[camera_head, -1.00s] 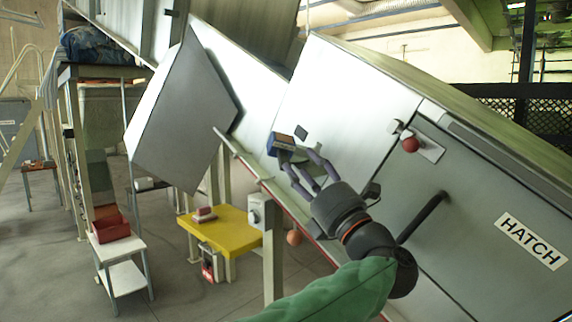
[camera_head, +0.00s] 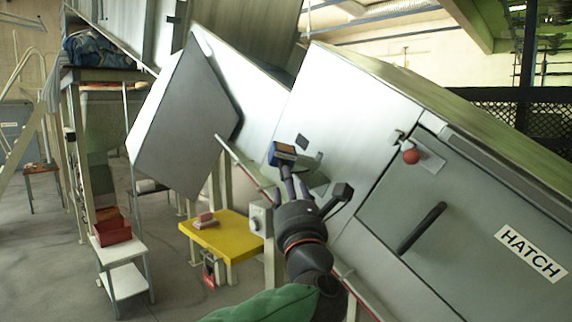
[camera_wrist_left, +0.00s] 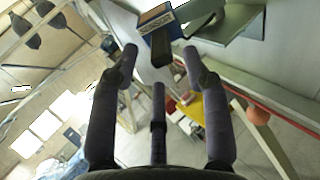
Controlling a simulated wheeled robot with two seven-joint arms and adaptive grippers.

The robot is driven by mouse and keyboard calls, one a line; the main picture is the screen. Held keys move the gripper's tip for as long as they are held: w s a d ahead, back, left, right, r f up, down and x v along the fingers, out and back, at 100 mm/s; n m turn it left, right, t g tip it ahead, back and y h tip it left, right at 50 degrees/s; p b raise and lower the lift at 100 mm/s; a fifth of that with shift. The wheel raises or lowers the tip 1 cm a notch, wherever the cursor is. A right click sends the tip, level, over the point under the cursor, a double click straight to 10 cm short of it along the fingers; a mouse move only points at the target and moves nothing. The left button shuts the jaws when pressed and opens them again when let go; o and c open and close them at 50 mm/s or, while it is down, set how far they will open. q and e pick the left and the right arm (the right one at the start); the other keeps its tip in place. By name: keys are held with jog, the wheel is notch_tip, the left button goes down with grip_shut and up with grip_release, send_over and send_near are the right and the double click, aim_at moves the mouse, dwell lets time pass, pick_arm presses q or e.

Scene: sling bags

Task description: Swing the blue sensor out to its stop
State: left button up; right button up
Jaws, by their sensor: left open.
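The blue sensor (camera_head: 282,153) is a small box with an orange-brown marked face, close to the side of the large slanted grey machine. In the left wrist view the blue sensor (camera_wrist_left: 157,20) is at the top centre, with a dark bar-like part below it. My left gripper (camera_head: 291,178) is open, just below the sensor in the head view. In the wrist view its two outer fingertips are on either side of the dark part, with visible gaps. Whether any finger touches it I cannot tell. My right gripper is not in view.
The machine's hatch has a black handle (camera_head: 422,228) and a red knob (camera_head: 411,157). A yellow table (camera_head: 232,237) stands below, and a white stand with a red bin (camera_head: 112,229) is at the left. A slanted rail runs beneath the sensor.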

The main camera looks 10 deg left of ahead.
pick_arm(q)
jog(key=p+x, duration=0.2)
jog(key=x, duration=0.3)
jog(key=shift+w+a+r, duration=0.1)
jog(key=shift+w+r, duration=0.05)
jog(key=shift+w, duration=0.25)
grip_shut()
